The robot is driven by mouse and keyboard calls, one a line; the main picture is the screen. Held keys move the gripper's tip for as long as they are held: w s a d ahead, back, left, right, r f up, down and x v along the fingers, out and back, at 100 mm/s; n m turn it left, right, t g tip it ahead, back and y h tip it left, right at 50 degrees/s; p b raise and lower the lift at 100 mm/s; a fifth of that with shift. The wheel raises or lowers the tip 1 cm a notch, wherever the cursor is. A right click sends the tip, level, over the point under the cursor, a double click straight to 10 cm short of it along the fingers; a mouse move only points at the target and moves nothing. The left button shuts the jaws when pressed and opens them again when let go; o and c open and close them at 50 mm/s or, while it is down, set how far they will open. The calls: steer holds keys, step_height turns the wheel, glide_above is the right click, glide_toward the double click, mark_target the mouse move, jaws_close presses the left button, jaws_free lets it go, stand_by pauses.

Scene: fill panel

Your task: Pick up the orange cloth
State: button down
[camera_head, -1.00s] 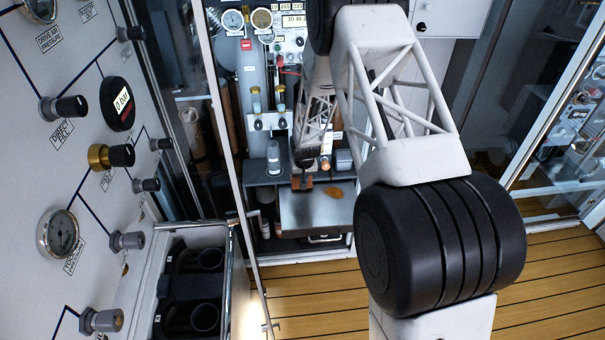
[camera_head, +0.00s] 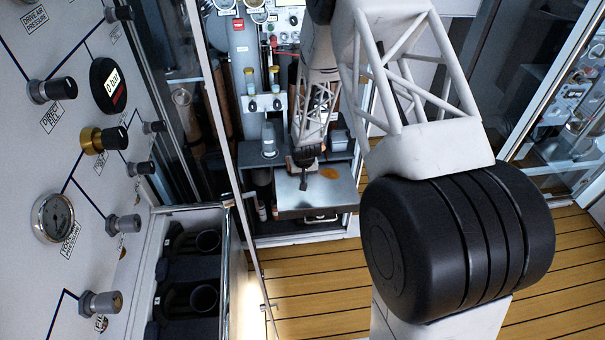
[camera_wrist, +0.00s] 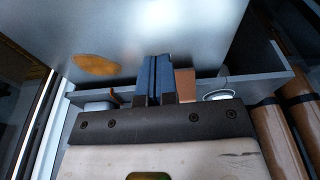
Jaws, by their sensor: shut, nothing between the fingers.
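A flat, oval orange patch (camera_head: 326,189) lies on the metal work surface (camera_head: 290,200); I take it for the orange cloth, though it is too small to be sure. It also shows in the wrist view (camera_wrist: 97,66), left of my fingertips and apart from them. My gripper (camera_head: 304,183) is over the work surface, left of the patch. In the wrist view my gripper (camera_wrist: 153,60) has its blue fingers pressed together with nothing between them. A brown-orange block (camera_wrist: 185,84) shows right of the fingers, partly hidden; whether they touch it I cannot tell.
A grey ledge (camera_wrist: 262,84) runs along the work surface, with a round white-rimmed item (camera_wrist: 218,95) near it. Brown cylinders (camera_wrist: 285,125) stand at the right of the wrist view. In the head view, a gauge panel (camera_head: 75,170) and an open case (camera_head: 190,215) are at left.

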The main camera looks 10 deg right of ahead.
steer(key=c, duration=1.8)
jaws_free()
steer(key=o, duration=1.3)
steer(key=m, duration=0.1)
steer(key=w+m+t, duration=0.1)
steer(key=m, duration=0.1)
steer(key=m+t, duration=0.1)
steer(key=m, duration=0.1)
steer(key=shift+w+a, duration=0.25)
steer(key=shift+a, duration=0.1)
steer(key=m+t, duration=0.1)
steer(key=m, duration=0.1)
steer(key=w+m, duration=0.1)
steer(key=m, duration=0.1)
steer(key=shift+w+a+r+m+t, duration=0.1)
steer(key=shift+w+r+m+t, duration=0.1)
steer(key=shift+m+t, duration=0.2)
steer(key=m, duration=0.1)
steer(key=m+t, duration=0.1)
steer(key=m, duration=0.1)
steer(key=w+m, duration=0.1)
steer(key=shift+r+m+t, duration=0.3)
steer(key=shift+r+t, duration=0.1)
steer(key=m, duration=0.1)
steer(key=m+t, duration=0.1)
steer(key=r+m, duration=0.1)
steer(key=m, duration=0.1)
steer(key=shift+w+d, duration=0.25)
steer(key=shift+w, duration=0.1)
steer(key=shift+f, duration=0.15)
